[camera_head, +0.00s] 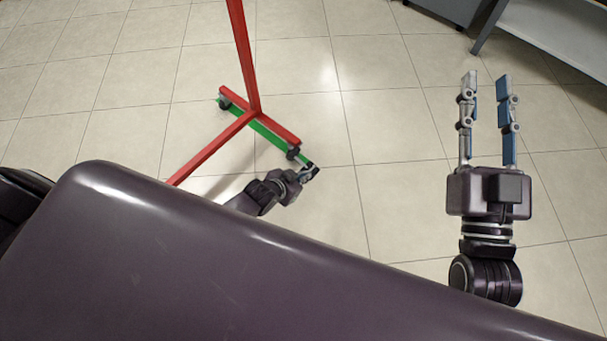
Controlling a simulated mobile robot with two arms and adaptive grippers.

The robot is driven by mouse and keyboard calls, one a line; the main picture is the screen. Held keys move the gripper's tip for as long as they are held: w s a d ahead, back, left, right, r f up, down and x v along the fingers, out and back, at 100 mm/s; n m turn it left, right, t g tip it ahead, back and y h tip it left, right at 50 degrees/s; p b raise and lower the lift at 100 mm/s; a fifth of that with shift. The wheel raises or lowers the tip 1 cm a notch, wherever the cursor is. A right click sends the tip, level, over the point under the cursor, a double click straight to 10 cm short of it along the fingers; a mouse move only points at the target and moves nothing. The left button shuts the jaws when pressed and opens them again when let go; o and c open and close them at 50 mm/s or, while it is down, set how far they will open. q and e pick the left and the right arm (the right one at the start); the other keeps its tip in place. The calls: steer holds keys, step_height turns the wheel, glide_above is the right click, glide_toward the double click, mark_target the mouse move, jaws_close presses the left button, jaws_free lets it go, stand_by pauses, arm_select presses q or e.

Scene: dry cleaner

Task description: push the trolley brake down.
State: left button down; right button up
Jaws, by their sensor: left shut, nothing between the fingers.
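The red trolley (246,60) stands on the tiled floor with a red upright and a red base. A green bar (267,133) runs along the base beside two dark casters; it may be the brake, but I cannot tell how far down it is. My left gripper (311,169) is shut and empty, low near the floor at the near right end of the green bar. It seems to be at the bar's end, but I cannot tell whether it touches. My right gripper (488,83) is open and empty, out to the right, away from the trolley.
My own dark body fills the lower part of the view and hides the trolley's near left end. A grey table or shelf (550,35) stands at the top right, with a dark grey unit (450,8) beside it. The floor between the trolley and my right gripper is clear.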

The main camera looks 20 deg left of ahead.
steer(key=shift+w+d+f+g, duration=0.1)
steer(key=shift+w+f+g, duration=0.15)
steer(key=shift+f+g, duration=0.55)
steer(key=shift+f, duration=0.15)
